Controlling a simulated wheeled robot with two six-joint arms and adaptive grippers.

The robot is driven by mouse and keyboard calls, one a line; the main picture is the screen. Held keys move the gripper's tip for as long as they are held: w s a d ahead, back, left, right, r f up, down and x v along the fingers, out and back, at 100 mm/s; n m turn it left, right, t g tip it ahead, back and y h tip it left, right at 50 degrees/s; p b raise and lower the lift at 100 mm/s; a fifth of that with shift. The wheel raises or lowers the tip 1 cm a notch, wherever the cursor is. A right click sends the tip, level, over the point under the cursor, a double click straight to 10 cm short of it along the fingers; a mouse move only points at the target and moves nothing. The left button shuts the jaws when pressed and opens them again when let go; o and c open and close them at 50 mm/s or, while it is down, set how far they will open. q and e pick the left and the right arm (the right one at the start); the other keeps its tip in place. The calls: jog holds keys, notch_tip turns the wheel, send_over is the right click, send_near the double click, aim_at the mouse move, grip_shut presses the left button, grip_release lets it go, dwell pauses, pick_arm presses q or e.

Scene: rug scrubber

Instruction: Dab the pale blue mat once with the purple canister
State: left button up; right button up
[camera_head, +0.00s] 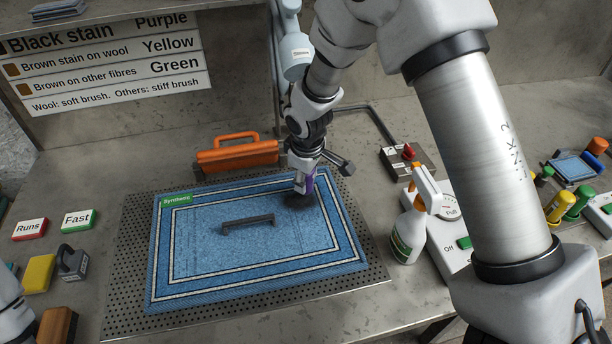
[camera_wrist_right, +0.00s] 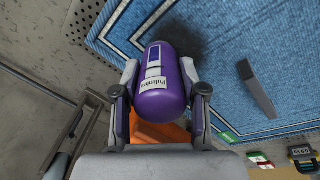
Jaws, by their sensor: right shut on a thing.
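The blue mat (camera_head: 205,240) with white border lines and a green "Synthetic" tag lies flat on a perforated plate. A dark stain (camera_head: 299,202) marks its upper right part. My right gripper (camera_head: 305,180) is shut on the purple canister (camera_head: 310,183) over this stain. The canister's label shows in the right wrist view (camera_wrist_right: 158,88), between both fingers. Its far end is close to the mat; I cannot tell whether it touches. My left gripper is out of view.
A dark handle-like bar (camera_head: 248,224) lies on the mat's middle. An orange handled tool (camera_head: 237,155) stands behind it. A spray bottle (camera_head: 409,235) and a switch box (camera_head: 450,235) stand to the right. "Runs" (camera_head: 30,229) and "Fast" (camera_head: 79,219) blocks lie left.

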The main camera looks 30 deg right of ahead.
jog(key=shift+w+f, duration=0.1)
jog(key=shift+f, duration=0.1)
jog(key=shift+f+b, duration=0.5)
jog(key=shift+f, duration=0.05)
jog(key=shift+f, duration=0.1)
dwell(1.1)
jog(key=shift+p+v, duration=0.85)
jog(key=shift+p, duration=0.1)
jog(key=p+v, duration=0.3)
jog(key=w+p+v, duration=0.1)
jog(key=p+v, duration=0.1)
jog(key=shift+d+r, duration=0.25)
jog(key=shift+r, duration=0.05)
jog(key=shift+w+f, duration=0.1)
